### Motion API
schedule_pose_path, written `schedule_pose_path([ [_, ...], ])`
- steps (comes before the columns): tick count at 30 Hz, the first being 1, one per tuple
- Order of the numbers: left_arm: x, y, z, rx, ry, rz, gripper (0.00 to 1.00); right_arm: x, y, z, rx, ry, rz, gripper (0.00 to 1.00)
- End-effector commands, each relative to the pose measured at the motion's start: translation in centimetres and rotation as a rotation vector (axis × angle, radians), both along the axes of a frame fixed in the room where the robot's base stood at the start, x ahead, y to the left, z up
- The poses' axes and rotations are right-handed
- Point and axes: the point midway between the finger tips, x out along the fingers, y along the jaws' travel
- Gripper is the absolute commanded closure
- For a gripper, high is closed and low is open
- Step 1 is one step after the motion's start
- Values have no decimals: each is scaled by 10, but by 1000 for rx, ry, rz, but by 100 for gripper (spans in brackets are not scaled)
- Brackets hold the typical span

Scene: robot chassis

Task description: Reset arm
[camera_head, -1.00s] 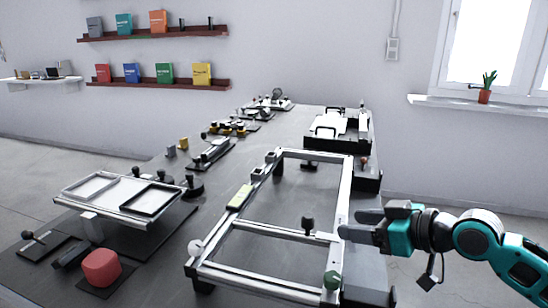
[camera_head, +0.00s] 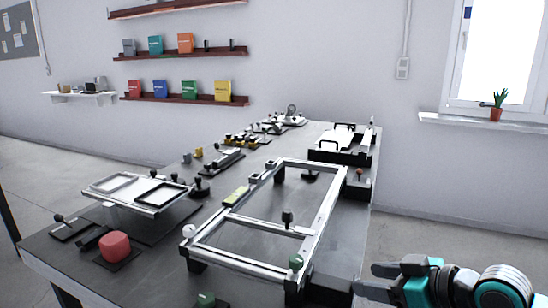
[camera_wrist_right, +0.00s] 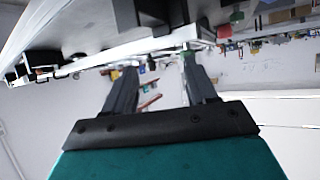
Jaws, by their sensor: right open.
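My right gripper (camera_head: 372,281) is at the lower right of the head view, beside the right edge of the workbench (camera_head: 335,240) and apart from it. Its fingers point left and nothing is between them. In the right wrist view both fingers (camera_wrist_right: 157,80) show spread apart, with the bench and the wall behind them. The silver chassis frame (camera_head: 318,225) lies on the bench to the left of my right gripper. My left gripper is not in view.
A red block (camera_head: 116,246) and a raised panel stand (camera_head: 140,190) are on the bench's left side. A black tray with white parts (camera_head: 340,150) stands at the far right. A green knob (camera_head: 296,262) is at the frame's near corner. The floor right of the bench is clear.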

Motion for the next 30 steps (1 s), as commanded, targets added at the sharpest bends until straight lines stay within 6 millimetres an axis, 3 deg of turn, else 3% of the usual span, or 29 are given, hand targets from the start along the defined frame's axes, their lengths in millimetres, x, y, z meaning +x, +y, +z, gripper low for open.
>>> schedule_pose_path([
  [6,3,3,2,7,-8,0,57,-59,34,-64,-88,135,-9,43],
  [10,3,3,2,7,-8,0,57,-103,39,-99,-155,246,-88,43],
  [18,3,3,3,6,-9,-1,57,-180,13,-138,-279,483,-328,43],
  [26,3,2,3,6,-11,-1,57,-252,-21,-153,-375,707,-561,43],
  [30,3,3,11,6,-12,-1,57,-232,-18,-161,-349,628,-556,43],
])
